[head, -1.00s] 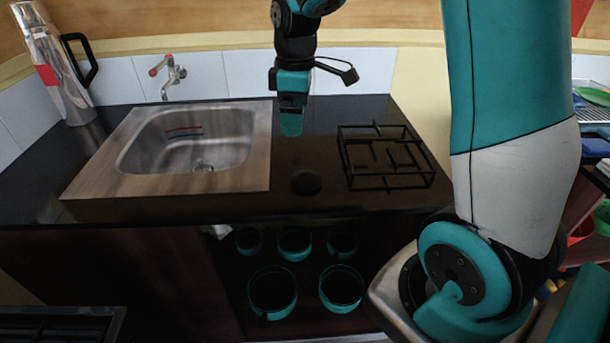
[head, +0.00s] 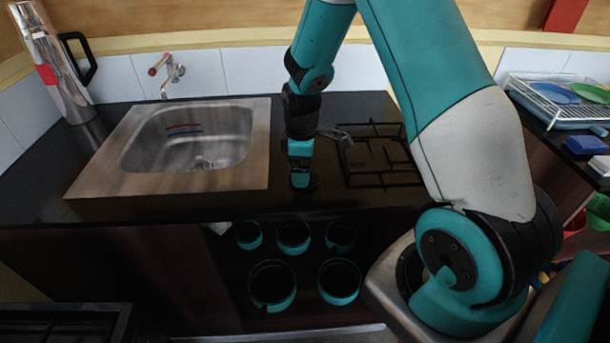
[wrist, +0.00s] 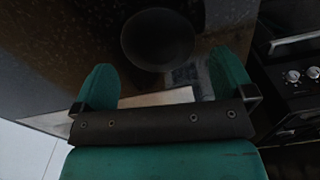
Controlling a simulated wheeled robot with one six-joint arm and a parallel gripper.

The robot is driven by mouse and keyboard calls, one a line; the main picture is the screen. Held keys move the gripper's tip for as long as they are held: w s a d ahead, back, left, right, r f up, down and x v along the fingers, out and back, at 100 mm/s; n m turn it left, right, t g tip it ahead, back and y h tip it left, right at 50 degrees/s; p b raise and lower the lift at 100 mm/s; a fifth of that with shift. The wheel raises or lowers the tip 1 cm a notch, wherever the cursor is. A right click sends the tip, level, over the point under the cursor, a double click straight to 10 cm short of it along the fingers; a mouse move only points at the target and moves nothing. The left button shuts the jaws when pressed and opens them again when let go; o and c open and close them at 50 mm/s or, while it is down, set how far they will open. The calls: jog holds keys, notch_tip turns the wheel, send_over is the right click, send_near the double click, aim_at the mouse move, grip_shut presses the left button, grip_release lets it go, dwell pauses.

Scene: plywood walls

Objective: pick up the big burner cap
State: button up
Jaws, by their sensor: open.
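The big burner cap (wrist: 157,40) is a round, flat black disc on the dark counter. In the wrist view it lies just beyond and between the fingertips. My gripper (wrist: 165,66) is open, with its two teal fingers apart and nothing between them. In the head view my gripper (head: 301,179) points down, low over the counter, and mostly hides the cap. I cannot tell the exact height of the fingertips above the cap.
A black hob grate (head: 385,180) stands to the right of my gripper. A stove front with knobs (wrist: 293,77) shows at the wrist view's right. Pots (head: 273,285) sit on shelves below the counter.

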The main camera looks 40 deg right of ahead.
jog(key=shift+f, duration=1.45)
jog(key=c, duration=0.8)
jog(key=shift+r, duration=0.1)
